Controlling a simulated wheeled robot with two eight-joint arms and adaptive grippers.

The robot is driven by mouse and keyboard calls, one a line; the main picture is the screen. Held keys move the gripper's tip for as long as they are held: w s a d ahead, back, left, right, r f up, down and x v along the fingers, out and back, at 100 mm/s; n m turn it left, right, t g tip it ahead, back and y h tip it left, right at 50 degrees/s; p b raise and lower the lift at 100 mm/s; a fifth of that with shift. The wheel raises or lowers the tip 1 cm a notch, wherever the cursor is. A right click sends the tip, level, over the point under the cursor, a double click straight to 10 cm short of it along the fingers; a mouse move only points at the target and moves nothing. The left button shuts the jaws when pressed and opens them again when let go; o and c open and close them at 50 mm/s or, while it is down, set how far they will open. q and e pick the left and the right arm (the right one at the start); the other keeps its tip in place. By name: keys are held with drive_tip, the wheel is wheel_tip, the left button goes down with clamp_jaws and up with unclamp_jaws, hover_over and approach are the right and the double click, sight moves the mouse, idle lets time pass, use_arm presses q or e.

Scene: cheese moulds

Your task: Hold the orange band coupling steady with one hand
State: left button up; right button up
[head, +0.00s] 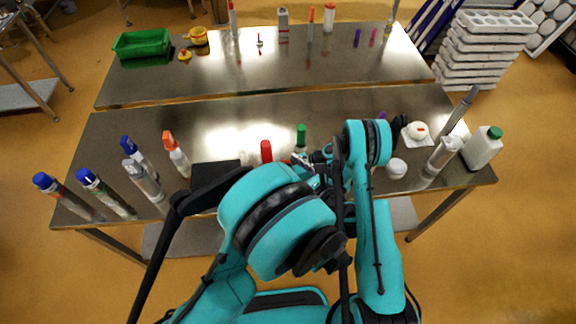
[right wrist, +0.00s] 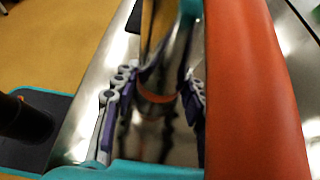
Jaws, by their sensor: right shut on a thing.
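In the right wrist view, an orange band coupling (right wrist: 157,97) shows as a curved orange strip between the two fingers of my right gripper (right wrist: 155,100). The fingers, with purple pads, stand on either side of it, and the gripper is shut on it. The rest of the coupling is dark and blurred. In the head view, my right gripper (head: 306,166) is over the near table's middle, and I cannot make out the coupling there. My left arm crosses the front of the view, and its gripper is hidden.
A large orange-red surface (right wrist: 255,90) fills the right of the wrist view, very close. On the near table (head: 225,117) stand a red-topped item (head: 266,151) and a green-topped item (head: 301,133) near my right gripper. Blue-capped tubes (head: 100,190) stand left; a white bottle (head: 482,148) stands right.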

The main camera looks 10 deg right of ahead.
drive_tip(key=o, duration=0.9)
drive_tip(key=shift+o, duration=0.2)
